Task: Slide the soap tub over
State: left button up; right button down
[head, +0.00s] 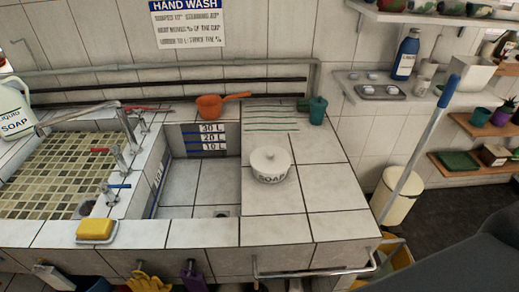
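The soap tub (270,168) is a round white pot with a knobbed lid and the word SOAP on its front. It stands upright on the tiled counter (325,200), just right of the sunken basin (200,185), close to the basin's right edge. Neither of my grippers shows in the head view. A dark grey shape at the lower right looks like part of my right arm, far from the tub.
A ribbed drain area (270,119), an orange dipper (218,104) and a teal pot (317,111) are behind the tub. A metal rail (318,271) runs along the front. A blue-handled pole (420,140) leans at right. Counter tiles right and front of the tub are clear.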

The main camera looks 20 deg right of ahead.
aim_at(265, 179)
jog(key=z, duration=2)
jog(key=k+j+z, duration=0.15)
jog(key=k+j+u, duration=0.1)
jog(key=k+j, duration=0.8)
jog(key=i+l+z, duration=0.1)
jog(key=i+l, duration=0.3)
jog(key=i, duration=0.2)
